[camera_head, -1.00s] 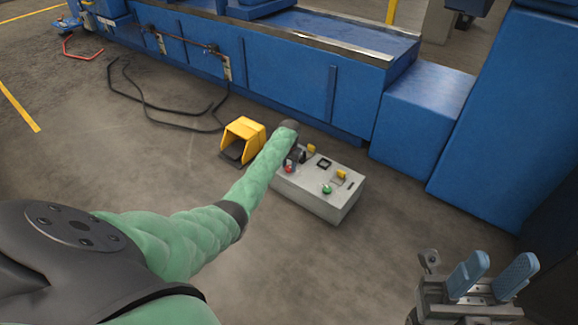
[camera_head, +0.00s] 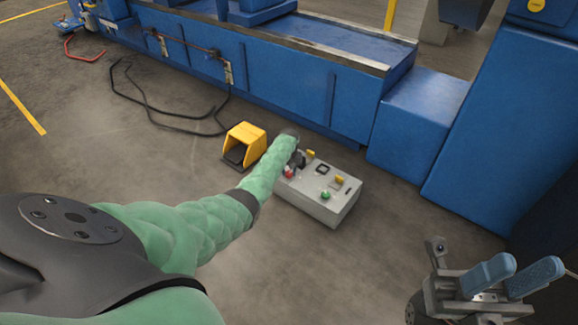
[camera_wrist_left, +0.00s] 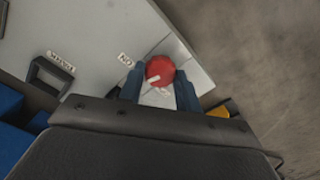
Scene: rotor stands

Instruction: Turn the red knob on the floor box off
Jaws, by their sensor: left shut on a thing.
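The floor box (camera_head: 322,203) is a light grey control box standing on the concrete floor. The red knob (camera_wrist_left: 160,70) is round with a pale marker bar and sits near the box's edge, beside an "ON" label. In the head view, a bit of red (camera_head: 288,173) shows at the box's left end. My left gripper (camera_wrist_left: 160,90) has its two blue fingers on either side of the knob and is shut on it. In the head view my green forearm mostly hides this gripper. My right gripper (camera_head: 512,277) is open and empty at the lower right, away from the box.
The box also carries a green button (camera_head: 325,196), a black square frame (camera_head: 322,169) and yellow parts. A yellow pedal housing (camera_head: 245,143) stands to its left. A blue machine (camera_head: 280,80) runs behind. Black cables lie at the upper left. The floor in front is clear.

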